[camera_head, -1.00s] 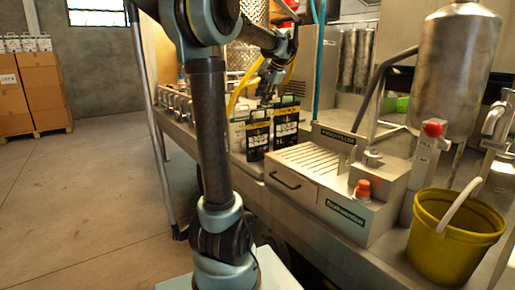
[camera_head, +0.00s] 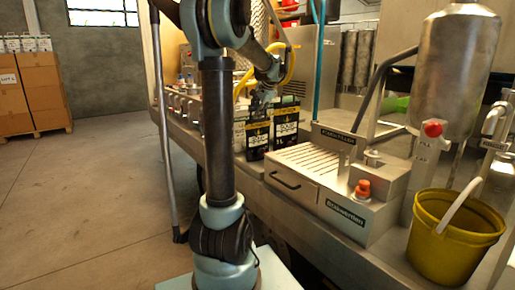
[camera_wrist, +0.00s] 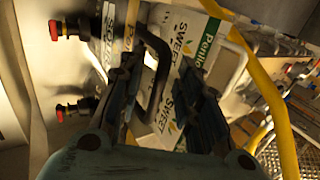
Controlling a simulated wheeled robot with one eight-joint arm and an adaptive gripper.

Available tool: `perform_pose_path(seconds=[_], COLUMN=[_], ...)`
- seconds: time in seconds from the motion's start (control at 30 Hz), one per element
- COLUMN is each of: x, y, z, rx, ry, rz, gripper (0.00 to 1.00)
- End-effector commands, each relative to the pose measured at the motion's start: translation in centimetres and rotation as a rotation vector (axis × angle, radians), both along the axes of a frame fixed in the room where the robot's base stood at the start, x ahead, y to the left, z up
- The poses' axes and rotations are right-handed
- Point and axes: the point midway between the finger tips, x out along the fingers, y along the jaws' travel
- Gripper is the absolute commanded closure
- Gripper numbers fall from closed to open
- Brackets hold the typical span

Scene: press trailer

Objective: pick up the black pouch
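Two black pouches with yellow and white print stand side by side on the trailer bench in the head view, a left one (camera_head: 257,139) and a right one (camera_head: 287,122). My gripper (camera_head: 262,102) points down just above the left pouch and hides part of its top. In the wrist view my gripper's two fingers (camera_wrist: 160,75) are spread apart. A dark handle loop (camera_wrist: 157,48) shows between them; I cannot tell whether either finger touches it. White packs with "SWEET" print (camera_wrist: 180,45) lie beyond the fingers.
A metal press box with a drawer (camera_head: 292,178) stands right of the pouches, with an orange knob (camera_head: 363,189). A yellow bucket (camera_head: 447,250) is at the front right. A yellow hose (camera_head: 243,85) loops close to my gripper.

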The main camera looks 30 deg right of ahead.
Motion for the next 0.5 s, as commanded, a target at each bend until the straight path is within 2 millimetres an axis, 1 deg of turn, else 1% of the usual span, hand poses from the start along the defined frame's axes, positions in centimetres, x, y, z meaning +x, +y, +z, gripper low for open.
perform_pose_path(seconds=[0.17,0.2,0.27,0.3,0.33,0.5], x=[0.03,0.04,0.03,0.03,0.02,0.02], y=[0.01,0.0,0.01,0.0,0.0,0.0], z=[-0.07,-0.07,-0.06,-0.06,-0.07,-0.06], rx=[0.0,0.0,0.0,0.0,0.0,0.0], ry=[0.0,0.0,0.0,0.0,0.0,0.0], rz=[0.0,0.0,0.0,0.0,0.0,0.0], gripper=[0.68,0.7,0.84,0.93,1.0,1.0])
